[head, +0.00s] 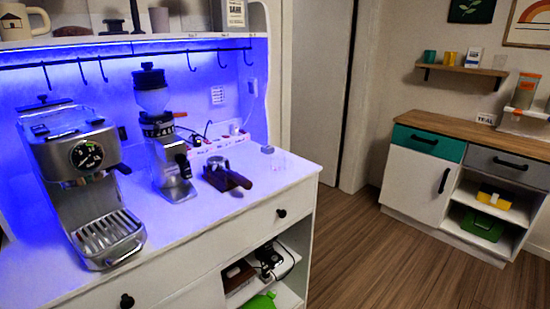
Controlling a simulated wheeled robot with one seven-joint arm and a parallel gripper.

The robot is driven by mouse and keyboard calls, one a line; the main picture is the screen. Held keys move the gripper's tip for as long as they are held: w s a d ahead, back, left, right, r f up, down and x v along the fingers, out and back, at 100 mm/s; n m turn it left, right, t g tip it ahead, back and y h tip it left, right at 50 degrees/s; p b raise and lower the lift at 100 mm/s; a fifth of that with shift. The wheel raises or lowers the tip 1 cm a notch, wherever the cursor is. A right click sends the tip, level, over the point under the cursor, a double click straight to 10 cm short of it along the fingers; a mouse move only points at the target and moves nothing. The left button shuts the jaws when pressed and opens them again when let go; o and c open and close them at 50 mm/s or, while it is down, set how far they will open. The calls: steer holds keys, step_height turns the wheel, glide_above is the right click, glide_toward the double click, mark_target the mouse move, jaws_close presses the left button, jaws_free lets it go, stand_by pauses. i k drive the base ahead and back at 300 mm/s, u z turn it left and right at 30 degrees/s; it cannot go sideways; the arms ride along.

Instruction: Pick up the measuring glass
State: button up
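A small clear glass (279,161), which looks like the measuring glass, stands on the white cabinet top (262,190) near its right back edge. It is faint and see-through, so any markings on it cannot be made out. It stands to the right of the portafilter (227,176), apart from it. My gripper is not in view.
An espresso machine (78,165) and a coffee grinder (163,140) stand on the left. A power strip (220,139) runs along the back. Hooks hang above. The countertop in front of the glass is clear. Another cabinet (425,172) stands at right across open floor.

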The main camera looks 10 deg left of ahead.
mark_target(277, 160)
steer(key=u, duration=0.45)
steer(key=i, duration=1)
steer(key=u, duration=1)
steer(key=i, duration=0.4)
steer(key=u, duration=0.2)
